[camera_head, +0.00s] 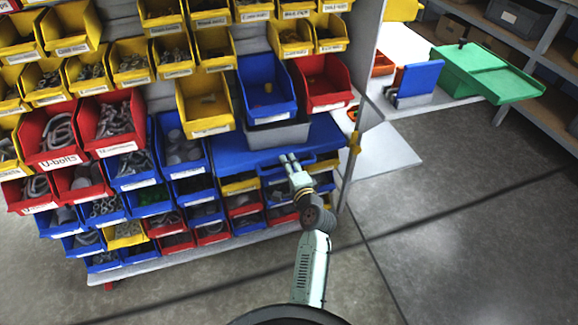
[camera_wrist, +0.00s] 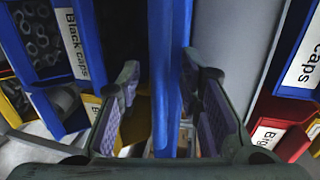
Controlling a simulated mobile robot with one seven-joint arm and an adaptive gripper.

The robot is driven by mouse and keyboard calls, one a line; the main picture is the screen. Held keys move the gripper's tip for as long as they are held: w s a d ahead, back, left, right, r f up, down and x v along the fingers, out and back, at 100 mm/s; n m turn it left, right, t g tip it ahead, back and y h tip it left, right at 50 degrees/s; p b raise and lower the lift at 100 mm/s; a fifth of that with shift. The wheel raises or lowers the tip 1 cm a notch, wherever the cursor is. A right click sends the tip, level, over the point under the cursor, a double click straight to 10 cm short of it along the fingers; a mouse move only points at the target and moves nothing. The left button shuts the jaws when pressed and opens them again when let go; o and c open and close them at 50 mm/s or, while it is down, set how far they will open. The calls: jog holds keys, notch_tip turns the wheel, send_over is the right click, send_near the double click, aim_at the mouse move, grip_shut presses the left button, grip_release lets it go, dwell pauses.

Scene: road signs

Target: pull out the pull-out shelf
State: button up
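The pull-out shelf (camera_head: 237,158) is a flat blue board in the rack, below a grey bin and above rows of small bins. My gripper (camera_head: 287,159) is at its front edge, right of the middle. In the wrist view the shelf's blue edge (camera_wrist: 172,110) runs upright through the picture. My gripper's two fingers (camera_wrist: 162,78) stand apart on either side of it. The right finger is close to the blue edge; a dark gap shows on the left. Whether either finger touches it, I cannot tell.
A blue bin (camera_head: 266,88) and a red bin (camera_head: 323,82) sit above the shelf. Yellow, red and blue bins fill the rack on the left. A green container (camera_head: 482,72) stands on a white table at the back right. The floor (camera_head: 450,230) on the right is clear.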

jog(key=shift+c, duration=0.4)
grip_shut()
dwell(0.5)
